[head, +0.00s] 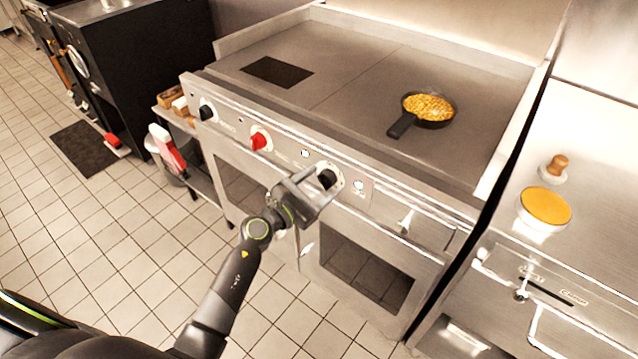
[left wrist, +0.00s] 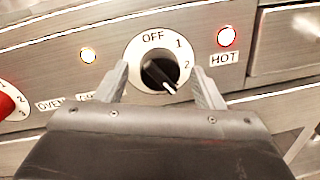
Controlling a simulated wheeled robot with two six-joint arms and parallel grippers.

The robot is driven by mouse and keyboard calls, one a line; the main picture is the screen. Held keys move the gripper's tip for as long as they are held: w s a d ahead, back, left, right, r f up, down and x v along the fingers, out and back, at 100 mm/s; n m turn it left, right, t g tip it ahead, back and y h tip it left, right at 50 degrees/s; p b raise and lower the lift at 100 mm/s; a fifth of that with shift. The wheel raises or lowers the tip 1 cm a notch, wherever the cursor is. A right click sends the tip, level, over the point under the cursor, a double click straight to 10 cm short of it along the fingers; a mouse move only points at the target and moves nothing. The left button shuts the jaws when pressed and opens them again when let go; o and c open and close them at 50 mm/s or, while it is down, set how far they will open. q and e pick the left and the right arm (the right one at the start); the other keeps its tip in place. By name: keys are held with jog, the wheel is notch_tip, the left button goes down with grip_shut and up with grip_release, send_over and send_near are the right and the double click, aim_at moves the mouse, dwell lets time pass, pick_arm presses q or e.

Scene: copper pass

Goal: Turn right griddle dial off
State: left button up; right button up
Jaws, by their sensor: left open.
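The right griddle dial (head: 327,178) is a black knob on a white plate on the griddle's front panel. In the left wrist view the dial (left wrist: 157,72) has OFF at the top, with 1 and 2 to its right. Its white pointer line points down and right, past the 2. My left gripper (head: 308,190) is open at the dial, with one finger on each side of the knob; contact cannot be told. My right gripper is not in view.
A red indicator light (left wrist: 227,36) glows above the HOT label. A red dial (head: 259,140) and another black dial (head: 206,112) sit left along the panel. A pan with yellow food (head: 428,107) is on the griddle.

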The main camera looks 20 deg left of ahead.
pick_arm(q)
jog(key=c, duration=0.9)
jog(key=shift+c, duration=0.4)
